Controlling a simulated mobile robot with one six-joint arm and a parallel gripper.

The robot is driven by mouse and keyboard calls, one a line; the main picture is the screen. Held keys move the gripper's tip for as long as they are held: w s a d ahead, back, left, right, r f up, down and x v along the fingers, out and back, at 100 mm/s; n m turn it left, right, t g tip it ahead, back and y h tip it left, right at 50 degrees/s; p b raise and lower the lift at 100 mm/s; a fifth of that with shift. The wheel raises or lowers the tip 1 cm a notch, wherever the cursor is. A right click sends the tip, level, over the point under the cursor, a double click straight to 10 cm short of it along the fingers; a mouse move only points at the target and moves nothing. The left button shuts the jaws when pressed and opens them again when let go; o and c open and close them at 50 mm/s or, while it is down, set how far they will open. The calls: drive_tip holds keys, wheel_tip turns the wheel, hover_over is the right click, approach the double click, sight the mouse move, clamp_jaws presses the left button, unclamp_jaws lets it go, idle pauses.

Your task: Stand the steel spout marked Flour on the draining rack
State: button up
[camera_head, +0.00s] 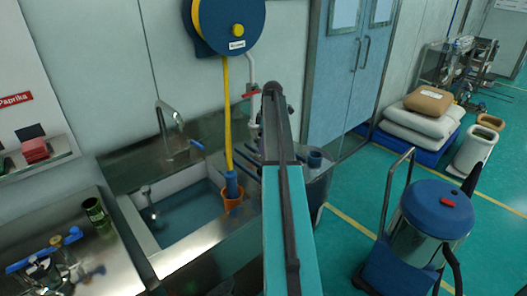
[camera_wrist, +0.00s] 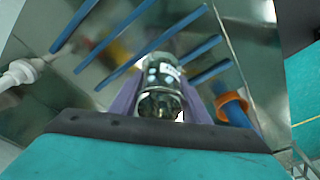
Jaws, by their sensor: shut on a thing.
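My gripper (camera_wrist: 160,98) has purple fingers, shut on the two sides of a shiny steel spout (camera_wrist: 161,76) in the wrist view. The spout's round open end faces the camera. It bears a small pale label that is too blurred to read. Blue pegs of the draining rack (camera_wrist: 207,47) spread out behind and on both sides of the spout. I cannot tell whether the spout touches the rack. In the head view my arm hides the gripper, the spout and most of the rack; a few blue pegs (camera_head: 248,158) show left of the arm.
An orange cup (camera_head: 232,198) with a blue nozzle in it stands at the sink (camera_head: 185,212); the cup also shows right of the spout in the wrist view (camera_wrist: 231,101). A dark green cylinder (camera_head: 95,211) stands on the left counter. A blue-lidded vacuum (camera_head: 437,210) is at right.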

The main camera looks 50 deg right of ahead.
drive_tip(key=shift+f+p, duration=0.7)
drive_tip(key=shift+f, duration=1.05)
drive_tip(key=shift+f, duration=0.1)
drive_tip(key=o, duration=1.3)
drive_tip(key=shift+c, duration=0.2)
drive_tip(key=shift+r, duration=0.2)
drive_tip(key=shift+s+d+r+b, duration=0.25)
drive_tip(key=shift+r+b, duration=0.25)
drive_tip(key=shift+r, duration=1.45)
drive_tip(key=shift+s+d+r+b, duration=0.2)
drive_tip(key=shift+r+b, duration=0.3)
drive_tip(key=shift+r, duration=1.45)
drive_tip(key=shift+s+d+r+b, duration=0.15)
drive_tip(key=shift+s+r+b, duration=0.25)
drive_tip(key=shift+r, duration=1.55)
drive_tip(key=shift+w, duration=0.1)
